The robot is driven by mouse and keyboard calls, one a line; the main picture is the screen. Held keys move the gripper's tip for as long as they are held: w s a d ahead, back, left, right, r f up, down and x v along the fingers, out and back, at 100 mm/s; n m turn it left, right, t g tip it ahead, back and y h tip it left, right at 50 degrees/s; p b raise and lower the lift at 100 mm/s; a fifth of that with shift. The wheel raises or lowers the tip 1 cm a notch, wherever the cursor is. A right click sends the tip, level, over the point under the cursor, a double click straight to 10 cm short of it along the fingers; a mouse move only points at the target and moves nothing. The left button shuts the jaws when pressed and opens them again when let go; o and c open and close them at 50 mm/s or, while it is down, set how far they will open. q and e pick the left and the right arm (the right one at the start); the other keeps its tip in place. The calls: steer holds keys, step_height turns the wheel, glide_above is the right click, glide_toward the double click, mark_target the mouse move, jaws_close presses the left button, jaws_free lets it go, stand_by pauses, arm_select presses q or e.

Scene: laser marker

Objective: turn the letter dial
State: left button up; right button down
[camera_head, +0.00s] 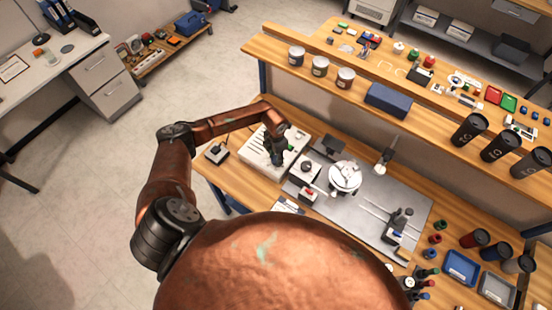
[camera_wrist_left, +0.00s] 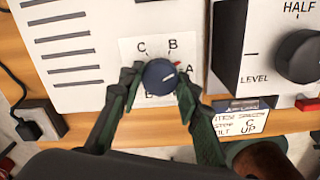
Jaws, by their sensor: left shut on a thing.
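The letter dial (camera_wrist_left: 160,75) is a dark blue-grey round knob on a white square plate with letters around it. In the left wrist view I read C, B and A above and right of it, and part of an E below. My left gripper (camera_wrist_left: 157,84) is shut on the dial, with a dark green finger on each side. In the head view my left gripper (camera_head: 277,160) reaches down onto the white slotted panel (camera_head: 258,151) and covers the dial. My right gripper is not in view.
Right of the dial, a grey box has a black knob (camera_wrist_left: 300,57) labelled HALF and LEVEL. A printed card (camera_wrist_left: 240,120) lies below.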

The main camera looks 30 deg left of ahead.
arm_select(q)
steer(key=n, duration=0.5)
steer(key=shift+n, duration=0.3)
steer(key=n, duration=0.5)
steer(key=shift+r+p, duration=0.1)
steer(key=shift+p, duration=0.25)
steer(key=n+p, duration=0.1)
steer(key=n, duration=0.3)
steer(key=shift+w+n, duration=0.1)
steer(key=shift+n, duration=0.3)
steer(key=shift+a+n+p, duration=0.1)
steer(key=shift+n+p, duration=0.6)
steer(key=shift+n, duration=1.2)
steer(key=o, duration=1.2)
steer(key=shift+c, duration=0.2)
